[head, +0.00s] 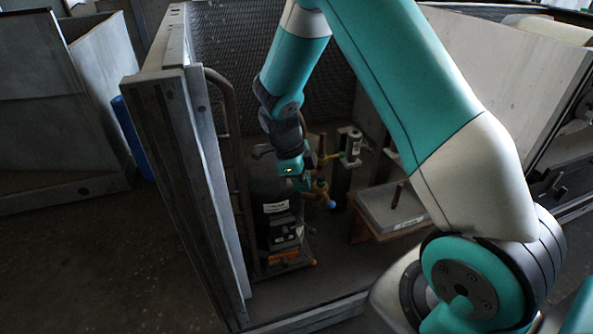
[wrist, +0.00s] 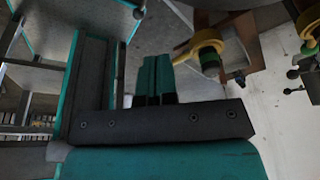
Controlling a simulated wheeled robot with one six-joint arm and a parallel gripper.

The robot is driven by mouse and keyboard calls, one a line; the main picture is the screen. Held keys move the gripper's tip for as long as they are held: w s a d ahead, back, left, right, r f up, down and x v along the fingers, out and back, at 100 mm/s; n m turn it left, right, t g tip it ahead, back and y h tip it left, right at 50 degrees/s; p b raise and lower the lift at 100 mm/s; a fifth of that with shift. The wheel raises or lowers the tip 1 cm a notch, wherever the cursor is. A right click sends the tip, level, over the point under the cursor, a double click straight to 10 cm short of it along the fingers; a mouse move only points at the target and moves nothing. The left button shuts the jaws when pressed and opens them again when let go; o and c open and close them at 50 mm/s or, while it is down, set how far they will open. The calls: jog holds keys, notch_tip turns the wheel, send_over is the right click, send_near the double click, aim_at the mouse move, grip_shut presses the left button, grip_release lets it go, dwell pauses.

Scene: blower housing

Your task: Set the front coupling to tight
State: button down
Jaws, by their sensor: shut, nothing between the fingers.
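Two yellow fittings show in the head view, an upper one (head: 326,158) and a lower one (head: 320,186) with a blue end. I cannot tell which of them is the front coupling or how it is set. In the wrist view a yellow ring-shaped part with an arm (wrist: 203,42) is ahead and right of the fingers, and another yellow part (wrist: 308,26) is at the right edge. My gripper (wrist: 156,72) has its teal fingers together and empty, apart from the yellow parts in that view. In the head view my gripper (head: 305,182) is beside the lower fitting, partly hidden.
A dark labelled box (head: 280,226) stands below my gripper. A grey cylinder (head: 352,146) is on a post to the right. A pale block on a wooden stand (head: 392,208) is further right. A tall grey panel (head: 185,130) bounds the left, with mesh behind.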

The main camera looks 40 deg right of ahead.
aim_at(328, 199)
jog(key=shift+s+d+f+b, duration=0.25)
jog(key=shift+s+d+f, duration=0.5)
jog(key=shift+s, duration=0.1)
jog(key=shift+s+d+f+b, duration=0.2)
jog(key=shift+s+d+f, duration=0.45)
jog(key=shift+s, duration=0.2)
